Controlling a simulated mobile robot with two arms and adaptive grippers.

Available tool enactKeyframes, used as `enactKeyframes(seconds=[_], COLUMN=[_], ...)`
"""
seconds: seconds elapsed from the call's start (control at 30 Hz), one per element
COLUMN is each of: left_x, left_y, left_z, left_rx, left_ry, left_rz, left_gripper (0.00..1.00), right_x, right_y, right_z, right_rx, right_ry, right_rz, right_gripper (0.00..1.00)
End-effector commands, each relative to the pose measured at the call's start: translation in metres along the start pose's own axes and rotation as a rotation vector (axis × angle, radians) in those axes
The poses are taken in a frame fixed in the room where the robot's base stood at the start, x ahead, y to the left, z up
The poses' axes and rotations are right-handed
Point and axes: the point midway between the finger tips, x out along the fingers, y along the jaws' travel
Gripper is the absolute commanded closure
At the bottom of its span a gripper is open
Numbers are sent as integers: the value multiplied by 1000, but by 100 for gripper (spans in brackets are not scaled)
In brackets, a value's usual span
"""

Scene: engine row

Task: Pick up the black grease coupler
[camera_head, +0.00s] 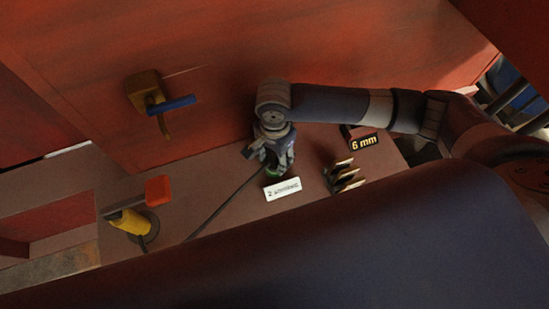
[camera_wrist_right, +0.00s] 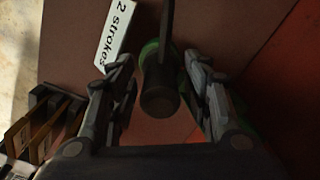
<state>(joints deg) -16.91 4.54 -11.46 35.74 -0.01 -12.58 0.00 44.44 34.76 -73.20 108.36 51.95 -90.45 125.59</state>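In the right wrist view the black grease coupler (camera_wrist_right: 159,92) is a dark cylinder with a thin dark stem or hose running up from it. Green parts (camera_wrist_right: 148,50) show behind it and by the right finger. My right gripper (camera_wrist_right: 160,62) is open, with one finger on each side of the coupler. A gap shows at the left finger; contact at the right finger is unclear. In the head view my right gripper (camera_head: 279,158) points down over a spot of green (camera_head: 272,174) on the brown ledge (camera_head: 228,200), hiding the coupler. My left gripper is not seen.
A white "2 strokes" label (camera_head: 282,189) lies close to the gripper. Slotted pieces (camera_head: 343,177) and a "6 mm" sign (camera_head: 365,143) stand to the right. A dark hose or rod (camera_head: 222,209) crosses the ledge. A yellow tool (camera_head: 129,222) and blue-handled valve (camera_head: 172,104) are left.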

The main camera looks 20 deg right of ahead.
Motion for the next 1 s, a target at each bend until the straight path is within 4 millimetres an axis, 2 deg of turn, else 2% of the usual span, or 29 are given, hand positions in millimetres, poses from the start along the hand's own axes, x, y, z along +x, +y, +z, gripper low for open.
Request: enactKeyframes(seconds=[0.03, 0.17, 0.57, 0.73, 0.83, 0.87, 1.0], left_x=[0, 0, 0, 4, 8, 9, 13], left_y=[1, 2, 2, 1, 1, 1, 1], left_z=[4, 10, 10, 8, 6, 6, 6], left_rx=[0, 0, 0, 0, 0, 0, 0], left_ry=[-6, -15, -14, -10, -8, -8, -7], left_rz=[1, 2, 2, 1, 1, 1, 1], left_gripper=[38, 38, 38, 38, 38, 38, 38], right_x=[0, 0, -4, -17, -34, -38, -37], right_y=[0, 0, -1, -2, -2, 0, 29], right_z=[0, 0, 0, 0, 0, 1, 15], right_rx=[0, 0, 0, 0, 1, -1, -3], right_ry=[0, 0, -1, -2, -2, -2, -3], right_rz=[0, 0, -3, -5, -7, -5, 0], right_gripper=[72, 100, 100, 100, 100, 100, 100])
